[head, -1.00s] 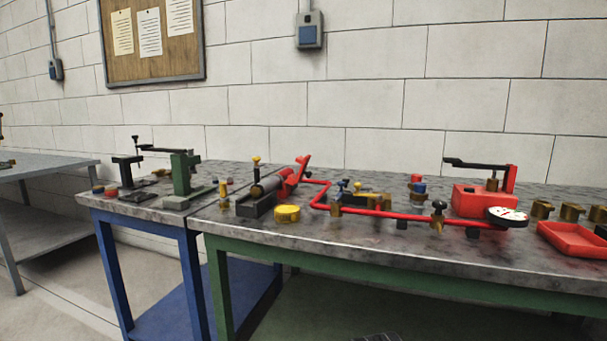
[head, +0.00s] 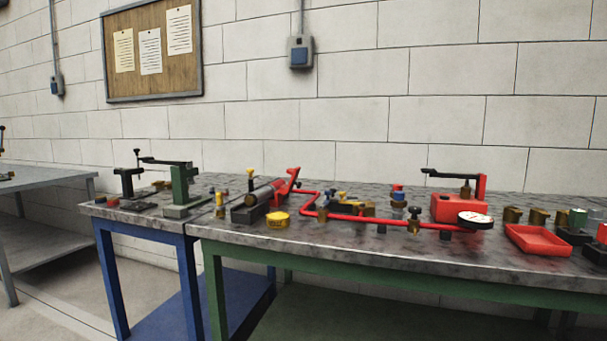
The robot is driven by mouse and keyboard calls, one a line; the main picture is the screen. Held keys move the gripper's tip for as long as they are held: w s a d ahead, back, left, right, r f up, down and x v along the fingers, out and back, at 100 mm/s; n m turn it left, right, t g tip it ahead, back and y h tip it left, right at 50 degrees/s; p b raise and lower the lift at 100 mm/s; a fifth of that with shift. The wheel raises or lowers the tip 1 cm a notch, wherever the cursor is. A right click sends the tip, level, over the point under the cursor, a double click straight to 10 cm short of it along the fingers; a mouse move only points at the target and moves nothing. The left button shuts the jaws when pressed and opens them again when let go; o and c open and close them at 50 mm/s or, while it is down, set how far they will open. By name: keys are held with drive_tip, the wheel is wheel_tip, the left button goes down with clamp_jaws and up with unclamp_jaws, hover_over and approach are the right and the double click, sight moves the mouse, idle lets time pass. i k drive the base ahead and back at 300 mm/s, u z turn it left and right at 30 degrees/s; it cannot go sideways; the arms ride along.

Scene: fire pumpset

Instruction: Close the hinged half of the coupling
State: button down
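A grey cylinder in a dark cradle (head: 250,214) stands on the green-framed bench. At its right end is a red part with a piece (head: 292,178) that stands up at a slant. This looks like the coupling with its hinged half raised, but it is too small to be sure. A red pipe (head: 345,217) runs from beside it to the right. My gripper is not in view.
A yellow round cap (head: 278,220) sits in front of the cradle. A red pump block (head: 460,207), a white dial gauge (head: 475,219) and a red tray (head: 537,240) stand to the right. A blue-framed bench (head: 150,215) adjoins at left.

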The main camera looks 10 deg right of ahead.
sight(283, 190)
drive_tip(key=k, duration=0.25)
drive_tip(key=u, duration=1.1)
drive_tip(key=i, duration=1.05)
drive_tip(key=z, duration=1.45)
